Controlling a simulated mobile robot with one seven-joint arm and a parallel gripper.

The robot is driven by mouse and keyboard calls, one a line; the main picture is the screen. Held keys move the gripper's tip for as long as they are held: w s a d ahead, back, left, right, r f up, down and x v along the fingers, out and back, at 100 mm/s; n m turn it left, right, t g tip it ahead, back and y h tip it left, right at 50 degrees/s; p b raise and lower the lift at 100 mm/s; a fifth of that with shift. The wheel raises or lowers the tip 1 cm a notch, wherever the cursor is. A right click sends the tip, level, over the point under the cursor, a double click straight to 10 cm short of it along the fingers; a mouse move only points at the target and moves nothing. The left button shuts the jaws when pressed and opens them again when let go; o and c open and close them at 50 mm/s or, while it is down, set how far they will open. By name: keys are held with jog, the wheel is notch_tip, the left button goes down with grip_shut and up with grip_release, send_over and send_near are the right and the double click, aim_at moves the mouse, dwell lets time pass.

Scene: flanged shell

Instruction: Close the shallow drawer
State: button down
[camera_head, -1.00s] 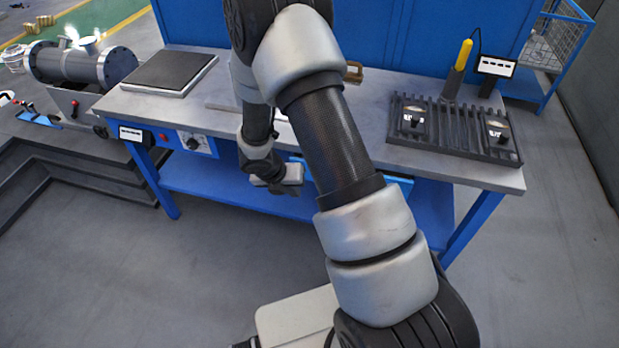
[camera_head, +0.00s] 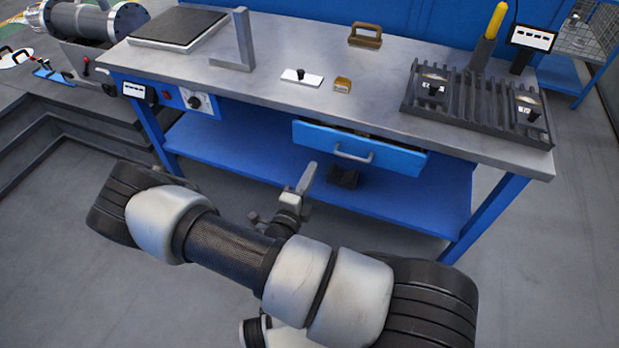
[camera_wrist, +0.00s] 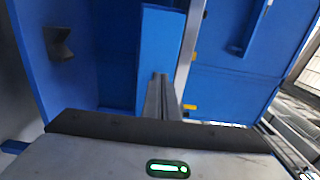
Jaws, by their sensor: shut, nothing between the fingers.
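The shallow drawer (camera_head: 402,160) is under the bench top in the head view. It stands partly open, with a dark gap showing behind its blue front. Its grey bar handle (camera_head: 354,157) faces me. My gripper (camera_head: 309,172) is shut and empty, low in front of the drawer's left part, pointing toward the bench. It looks apart from the drawer, though the exact gap cannot be told. In the wrist view the shut fingers (camera_wrist: 161,88) point at blue bench surfaces; which of these is the drawer front is unclear.
The bench top (camera_head: 370,102) carries a grey angle piece (camera_head: 243,45), a brown-handled block (camera_head: 365,36), and a ribbed dark rack (camera_head: 478,103). A dark block (camera_head: 343,177) sits on the blue lower shelf (camera_head: 225,148). The floor before the bench is clear apart from my arm.

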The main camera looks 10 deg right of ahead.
aim_at(326, 140)
jog(key=b+x, duration=0.1)
jog(key=x, duration=0.8)
jog(key=shift+w+d, duration=0.2)
jog(key=shift+d, duration=0.05)
jog(key=x, duration=0.4)
jog(key=shift+w+d, duration=0.2)
jog(key=shift+w, duration=0.1)
jog(key=shift+r, duration=0.2)
jog(key=shift+s+a, duration=0.2)
jog(key=p+v, duration=0.2)
jog(key=v, duration=1.2)
